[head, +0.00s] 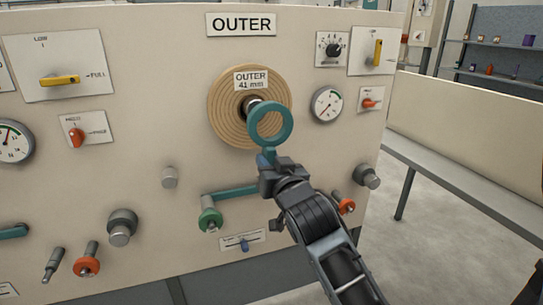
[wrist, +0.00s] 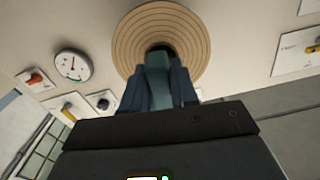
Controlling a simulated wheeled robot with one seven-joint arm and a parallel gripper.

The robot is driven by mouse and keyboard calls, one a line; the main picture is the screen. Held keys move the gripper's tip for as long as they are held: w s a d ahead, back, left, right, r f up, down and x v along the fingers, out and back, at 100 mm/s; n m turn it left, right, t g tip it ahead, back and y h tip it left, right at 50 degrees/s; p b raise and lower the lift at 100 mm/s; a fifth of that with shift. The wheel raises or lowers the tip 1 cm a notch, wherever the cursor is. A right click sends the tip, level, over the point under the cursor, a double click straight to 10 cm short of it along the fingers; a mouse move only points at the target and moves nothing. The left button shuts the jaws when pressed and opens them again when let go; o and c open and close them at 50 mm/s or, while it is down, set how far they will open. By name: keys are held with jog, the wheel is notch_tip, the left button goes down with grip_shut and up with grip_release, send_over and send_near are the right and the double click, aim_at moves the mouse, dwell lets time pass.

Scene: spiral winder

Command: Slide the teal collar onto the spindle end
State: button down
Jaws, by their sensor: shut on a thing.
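The teal collar (head: 288,122) is a ring with a short stem. My gripper (head: 267,160) is shut on the stem and holds the ring upright above the jaws. In the wrist view, the teal stem of the collar (wrist: 157,76) shows between the two blue fingers. The spindle end (head: 250,103) is a dark round stub at the middle of the wooden spiral disc (head: 224,95). In the head view the ring overlaps the disc's lower right, just below and right of the spindle end. The ring appears to be in front of the spindle, not around it; the gap cannot be judged.
An "OUTER 41 mm" label (head: 252,81) is above the spindle. A gauge (head: 326,104) and an orange knob (head: 370,104) are to the right. A green-handled teal lever (head: 211,216), a grey knob (head: 367,176) and an orange knob (head: 345,205) stick out lower down, near my arm.

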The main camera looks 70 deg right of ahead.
aim_at(265, 151)
jog(key=shift+s+d+r, duration=0.15)
jog(key=shift+d+r, duration=0.1)
jog(key=shift+r, duration=0.05)
jog(key=shift+f+p+x, duration=0.1)
jog(key=shift+f+x, duration=0.05)
jog(key=shift+x, duration=0.95)
jog(key=shift+f+p+x, duration=0.1)
jog(key=shift+f+x, duration=0.1)
jog(key=shift+x, duration=0.85)
jog(key=shift+f+p+x, duration=0.1)
jog(key=shift+f+x, duration=0.05)
jog(key=shift+x, duration=0.95)
jog(key=shift+s, duration=0.2)
jog(key=shift+p, duration=0.3)
